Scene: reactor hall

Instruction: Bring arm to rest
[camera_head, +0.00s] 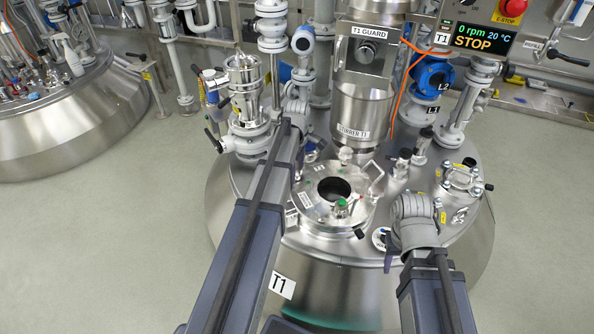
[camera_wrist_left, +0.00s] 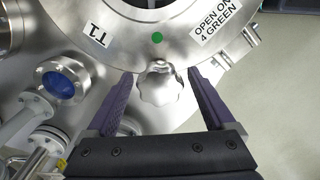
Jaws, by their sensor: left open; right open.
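My left gripper (camera_wrist_left: 160,74) is open in the left wrist view. Its two purple fingers stand on either side of a silver star knob (camera_wrist_left: 160,88), with visible gaps to it. The knob sits at the rim of the T1 manway, below a green dot. In the head view my left arm reaches over vessel T1 (camera_head: 235,200) to the left of the round manway (camera_head: 310,200); its fingers are mostly hidden behind the wrist. My right gripper (camera_head: 390,258) is over the vessel's front right. One purple finger shows, and I see nothing held in it.
The stirrer housing (camera_head: 362,112) and a pipe fitting (camera_head: 245,95) rise behind the manway. A display (camera_head: 478,36) reads 0 rpm, 20 °C, STOP. Another steel vessel (camera_head: 85,130) stands at the left. Open floor (camera_head: 100,260) lies at the front left.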

